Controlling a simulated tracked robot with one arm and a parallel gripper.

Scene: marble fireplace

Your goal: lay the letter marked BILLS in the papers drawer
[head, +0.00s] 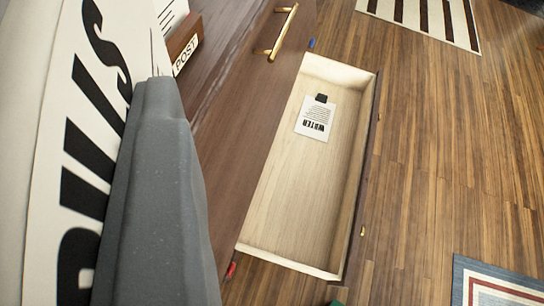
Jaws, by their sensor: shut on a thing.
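The letter marked BILLS (70,150) is large and close at the left of the head view, white with black capitals, tilted steeply. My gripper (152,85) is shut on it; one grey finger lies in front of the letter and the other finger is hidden. An open wooden drawer (277,205) with a pale inside stands to the right of my gripper and below it. A small paper marked WATER (315,118) with a dark clip lies inside toward its far end. The letter is outside the drawer, to its left in the picture.
A wooden holder labelled POST (185,54) with papers stands on the cabinet top at upper left. A brass handle (271,50) is on the closed front beside the open drawer. A striped rug (425,18) and a blue-edged rug (495,285) lie on the wood floor.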

